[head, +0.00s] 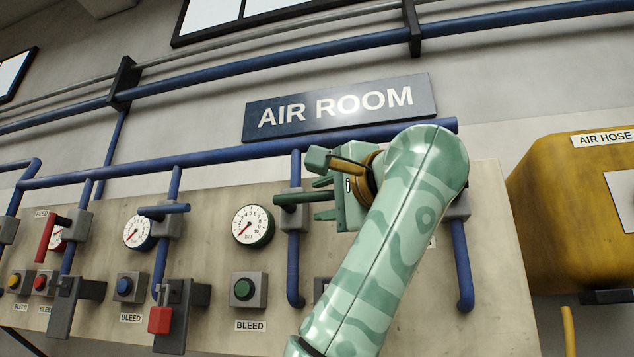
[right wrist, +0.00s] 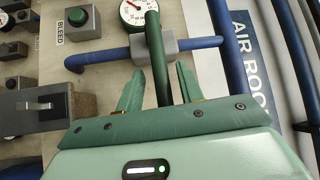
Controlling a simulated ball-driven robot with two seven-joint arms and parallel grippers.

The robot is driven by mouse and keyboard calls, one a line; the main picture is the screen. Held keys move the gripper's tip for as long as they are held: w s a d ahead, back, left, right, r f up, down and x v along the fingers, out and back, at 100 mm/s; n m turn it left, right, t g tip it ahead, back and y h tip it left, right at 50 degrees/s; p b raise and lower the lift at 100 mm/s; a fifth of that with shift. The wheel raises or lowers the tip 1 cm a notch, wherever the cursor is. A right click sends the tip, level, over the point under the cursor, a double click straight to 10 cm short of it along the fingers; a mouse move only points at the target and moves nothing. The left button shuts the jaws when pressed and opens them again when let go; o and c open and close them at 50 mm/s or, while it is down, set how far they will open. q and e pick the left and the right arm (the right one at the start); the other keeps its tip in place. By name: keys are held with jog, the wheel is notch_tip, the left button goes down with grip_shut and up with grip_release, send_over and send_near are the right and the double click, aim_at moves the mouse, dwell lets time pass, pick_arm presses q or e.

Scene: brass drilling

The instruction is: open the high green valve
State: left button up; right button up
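The green valve has a dark green bar handle (head: 292,198) on a grey body on a vertical blue pipe, below the AIR ROOM sign. The handle lies crosswise to its pipe. It also shows in the right wrist view (right wrist: 157,55), running from the grey valve body (right wrist: 152,46) toward my palm. My right gripper (head: 317,199) is open, with one finger on each side of the handle's near part. In the right wrist view (right wrist: 160,88) gaps show between the handle and both fingers. My left gripper is out of view.
A green-rimmed gauge (head: 253,226) and a green BLEED button (head: 243,290) sit left of the valve. Farther left are a blue handle (head: 164,209), a red handle (head: 47,238) and a red padlock (head: 160,320). A yellow air hose box (head: 560,200) stands at right.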

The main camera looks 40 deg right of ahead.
jog(key=shift+w+r, duration=0.25)
jog(key=shift+w, duration=0.2)
jog(key=shift+w+p, duration=0.15)
jog(key=shift+p, duration=0.15)
jog(key=shift+w, duration=0.2)
grip_shut()
jog(key=f+m+b, duration=0.1)
jog(key=b, duration=0.1)
jog(key=f+m+t+h+b, duration=0.1)
jog(key=b, duration=0.1)
jog(key=f+m+t+b, duration=0.1)
jog(key=b, duration=0.1)
jog(key=shift+w+a+m, duration=0.15)
jog(key=shift+w+m, duration=0.1)
jog(key=shift+m, duration=0.05)
jog(key=shift+w+f+m+t+h+b, duration=0.1)
jog(key=shift+m+t+h+b, duration=0.6)
jog(key=shift+m+h, duration=0.3)
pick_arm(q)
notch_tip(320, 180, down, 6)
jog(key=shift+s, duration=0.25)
pick_arm(e)
grip_release()
jog(key=shift+s, duration=0.2)
